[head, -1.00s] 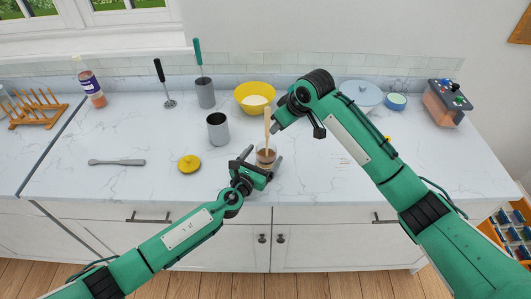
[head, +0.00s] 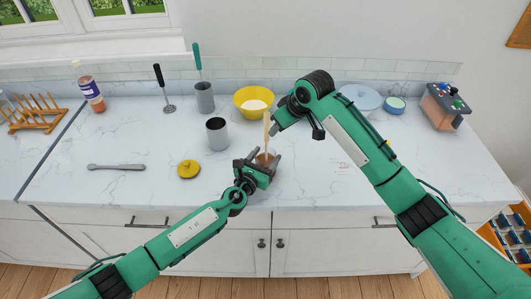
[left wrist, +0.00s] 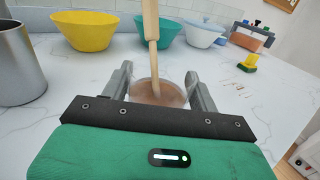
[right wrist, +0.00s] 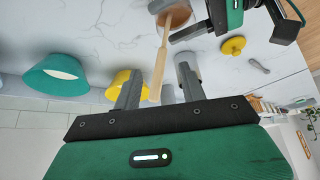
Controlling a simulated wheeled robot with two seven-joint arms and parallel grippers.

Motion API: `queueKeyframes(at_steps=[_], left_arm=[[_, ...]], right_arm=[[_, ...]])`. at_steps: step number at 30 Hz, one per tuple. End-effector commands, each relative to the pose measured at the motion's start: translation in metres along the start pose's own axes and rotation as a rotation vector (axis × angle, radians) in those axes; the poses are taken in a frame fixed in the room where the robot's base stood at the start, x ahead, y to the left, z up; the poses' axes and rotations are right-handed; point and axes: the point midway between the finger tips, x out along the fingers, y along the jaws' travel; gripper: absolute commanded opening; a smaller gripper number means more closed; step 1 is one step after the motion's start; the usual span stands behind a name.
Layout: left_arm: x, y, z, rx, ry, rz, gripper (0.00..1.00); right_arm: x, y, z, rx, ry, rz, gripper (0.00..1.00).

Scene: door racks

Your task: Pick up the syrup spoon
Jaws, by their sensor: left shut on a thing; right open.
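A wooden syrup spoon (head: 266,130) stands almost upright in a small clear jar of brown syrup (left wrist: 158,93). Its pale handle (left wrist: 151,25) rises from the jar, and its lower end is hidden in the syrup. My left gripper (head: 265,161) is shut on the jar, with one finger on each side in the left wrist view. My right gripper (right wrist: 159,86) is open, and the top end of the spoon handle (right wrist: 161,70) lies between its fingers in the picture, with gaps on both sides. In the head view the right arm partly hides the right fingers.
A grey metal cup (head: 217,132) and a yellow lid (head: 188,169) stand left of the jar. A yellow bowl (head: 254,102) is behind it. A grey utensil (head: 116,167) lies farther left. The counter right of the jar is mostly clear.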

Motion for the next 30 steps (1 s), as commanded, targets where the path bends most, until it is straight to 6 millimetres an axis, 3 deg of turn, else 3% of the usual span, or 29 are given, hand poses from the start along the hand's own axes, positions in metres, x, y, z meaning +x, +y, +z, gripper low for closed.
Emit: queueKeyframes(at_steps=[6,11,21,30], left_arm=[[0.0,0.0,0.0,0.0,0.0,0.0,0.32],[0.0,0.0,0.0,0.0,0.0,0.0,0.32],[0.0,0.0,0.0,0.0,0.0,0.0,0.32],[0.0,0.0,0.0,0.0,0.0,0.0,0.32]], right_arm=[[-0.022,0.016,-0.026,0.222,-0.033,-0.054,0.42],[-0.025,0.021,-0.032,0.319,-0.06,-0.085,0.42],[0.027,0.016,-0.03,0.331,-0.064,-0.089,0.42],[0.055,0.012,-0.031,0.331,-0.065,-0.089,0.42]])
